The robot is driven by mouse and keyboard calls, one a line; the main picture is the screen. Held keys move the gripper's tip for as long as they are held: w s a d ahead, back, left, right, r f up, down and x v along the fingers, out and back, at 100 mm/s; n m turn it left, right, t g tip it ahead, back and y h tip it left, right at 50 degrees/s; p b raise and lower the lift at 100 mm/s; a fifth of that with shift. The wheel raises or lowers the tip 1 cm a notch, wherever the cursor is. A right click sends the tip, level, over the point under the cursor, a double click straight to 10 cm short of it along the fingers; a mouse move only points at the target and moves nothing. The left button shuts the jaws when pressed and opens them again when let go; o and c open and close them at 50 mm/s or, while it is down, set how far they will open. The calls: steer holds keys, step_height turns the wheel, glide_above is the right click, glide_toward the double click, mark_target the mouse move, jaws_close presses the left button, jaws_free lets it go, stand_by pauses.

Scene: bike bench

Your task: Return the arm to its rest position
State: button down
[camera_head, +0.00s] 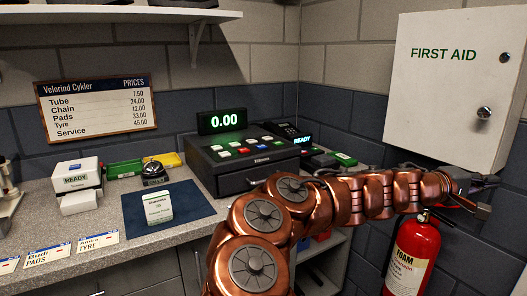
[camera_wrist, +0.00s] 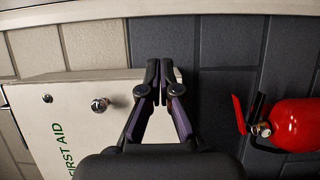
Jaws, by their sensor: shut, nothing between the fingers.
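The white first aid door (camera_head: 440,95), marked FIRST AID in green, is at the upper right in the head view. My gripper (camera_head: 487,196) is just below the door's lower right corner. In the wrist view my gripper (camera_wrist: 162,84) is shut and empty, beside the door's edge. The door (camera_wrist: 75,125) and its knob (camera_wrist: 100,105) lie left of the fingers, with no clear contact.
A red fire extinguisher (camera_head: 412,256) hangs below my gripper; it is at the right in the wrist view (camera_wrist: 298,125). A cash register (camera_head: 240,158) and card terminal (camera_head: 290,132) stand on the counter (camera_head: 95,222) to the left. Dark wall blocks are behind the gripper.

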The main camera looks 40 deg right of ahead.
steer(key=shift+w, duration=0.1)
steer(key=w+a+f+t+y, duration=0.2)
steer(key=w+a+f+y, duration=0.15)
steer(key=a+f, duration=0.5)
steer(key=w+a+f+t+y, duration=0.3)
steer(key=w+a+f, duration=0.2)
steer(key=a, duration=0.7)
steer(key=w+a+f+t+y, duration=0.2)
steer(key=w+a+f+y, duration=0.15)
steer(key=a+f, duration=0.5)
steer(key=a+f+n+y, duration=0.3)
steer(key=a+n, duration=0.1)
steer(key=a, duration=1.2)
steer(key=s+a+f+n+y, duration=0.15)
steer(key=s+a, duration=0.25)
steer(key=a, duration=0.4)
step_height(320, 180, up, 16)
steer(key=y+p, duration=0.1)
steer(key=p, duration=1.3)
steer(key=shift+w+a+n+p, duration=0.3)
steer(key=shift+w+n, duration=0.05)
steer(key=shift+w, duration=0.1)
